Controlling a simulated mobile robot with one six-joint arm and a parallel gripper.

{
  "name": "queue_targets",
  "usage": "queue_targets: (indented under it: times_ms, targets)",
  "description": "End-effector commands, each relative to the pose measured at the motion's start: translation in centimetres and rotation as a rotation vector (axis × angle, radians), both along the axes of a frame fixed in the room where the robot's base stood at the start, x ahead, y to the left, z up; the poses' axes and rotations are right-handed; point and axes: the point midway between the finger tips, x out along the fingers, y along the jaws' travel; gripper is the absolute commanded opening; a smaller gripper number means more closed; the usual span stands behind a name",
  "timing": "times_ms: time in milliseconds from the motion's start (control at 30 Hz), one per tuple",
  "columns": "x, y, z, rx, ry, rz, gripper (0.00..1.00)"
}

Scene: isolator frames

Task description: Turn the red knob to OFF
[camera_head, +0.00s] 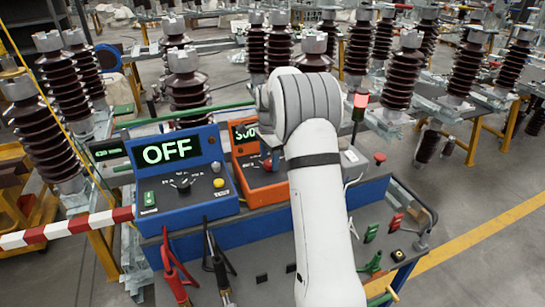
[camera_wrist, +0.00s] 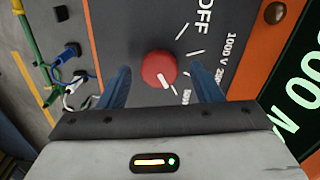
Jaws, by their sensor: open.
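The red knob (camera_wrist: 158,69) sits on the dark panel of an orange instrument (camera_head: 247,143). In the wrist view its white pointer mark points down and slightly right, toward the voltage markings beside "1000 V". The printed word OFF (camera_wrist: 203,14) stands above and to the right of the knob. My gripper (camera_wrist: 160,84) is open, with one blue finger on each side of the knob and gaps visible; I cannot tell its depth relative to the knob.
A blue instrument (camera_head: 185,195) with a lit OFF display stands left of the orange one. Cables and plugs (camera_wrist: 70,75) lie at the panel's left in the wrist view. Red and black clamps (camera_head: 175,275) hang in front. Several ribbed insulators (camera_head: 187,85) stand behind.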

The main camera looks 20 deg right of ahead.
Motion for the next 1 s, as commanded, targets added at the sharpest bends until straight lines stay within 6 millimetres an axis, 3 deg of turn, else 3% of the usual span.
queue_targets:
  times_ms: [367, 900, 933, 1000]
  targets:
    - [0.0, -0.1, -0.9, 0.000, -0.001, 0.000, 0.59]
    - [-0.1, -0.1, -0.8, 0.000, -0.001, -0.001, 0.16]
    - [-0.1, -2.0, -0.9, 0.000, -0.001, -0.013, 0.14]
    - [-0.1, -0.9, -0.8, -0.001, -0.001, -0.004, 0.14]
